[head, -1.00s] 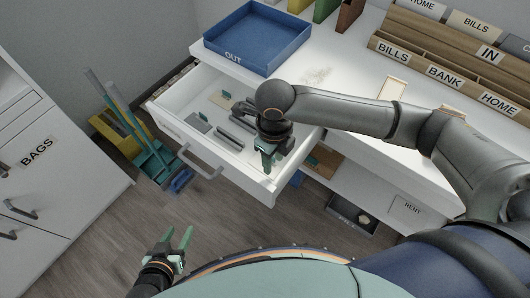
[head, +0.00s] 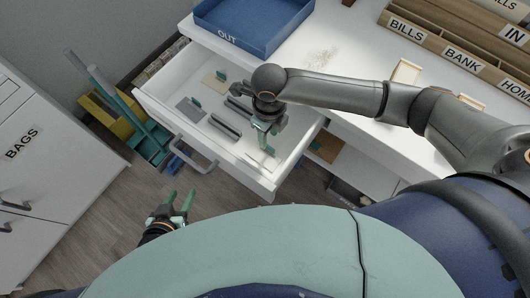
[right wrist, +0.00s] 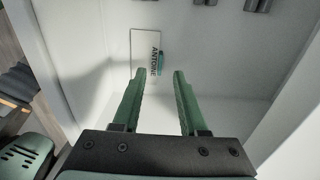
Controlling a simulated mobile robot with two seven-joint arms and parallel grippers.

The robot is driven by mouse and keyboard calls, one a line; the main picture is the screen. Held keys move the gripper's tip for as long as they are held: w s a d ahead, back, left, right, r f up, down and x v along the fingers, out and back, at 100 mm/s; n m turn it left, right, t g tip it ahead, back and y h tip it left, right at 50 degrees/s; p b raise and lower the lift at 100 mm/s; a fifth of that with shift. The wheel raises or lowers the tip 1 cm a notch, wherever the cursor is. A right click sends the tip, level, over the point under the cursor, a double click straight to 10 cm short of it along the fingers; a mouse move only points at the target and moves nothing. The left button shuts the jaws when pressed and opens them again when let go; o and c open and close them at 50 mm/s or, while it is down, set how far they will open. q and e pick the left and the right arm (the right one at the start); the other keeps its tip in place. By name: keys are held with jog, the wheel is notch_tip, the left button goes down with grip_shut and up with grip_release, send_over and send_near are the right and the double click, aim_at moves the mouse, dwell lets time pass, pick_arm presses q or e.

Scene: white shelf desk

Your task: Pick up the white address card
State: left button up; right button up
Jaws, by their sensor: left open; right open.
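A white card (right wrist: 144,55) reading "ANTOINE" lies flat on the drawer floor in the right wrist view, with a small green tab at its right edge. In the head view the pale card (head: 264,162) shows at the drawer's front right, partly hidden by my right gripper. My right gripper (head: 264,148) is open and empty above the drawer floor. Its fingers (right wrist: 157,74) point toward the card in the right wrist view, their tips just short of it and apart from it. My left gripper (head: 181,200) is open and empty, low in front of the drawer.
The open white drawer (head: 180,139) also holds a grey card (head: 191,110), a tan card (head: 213,84) and dark bars (head: 225,126). A blue OUT tray (head: 252,25) stands on the desk above. Drawer walls stand close around my right gripper.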

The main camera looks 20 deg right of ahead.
aim_at(264, 154)
notch_tip(264, 154, down, 5)
jog(key=shift+w+f+b, duration=0.15)
jog(key=shift+f+b, duration=0.05)
jog(key=shift+b, duration=0.3)
grip_shut()
dwell(0.4)
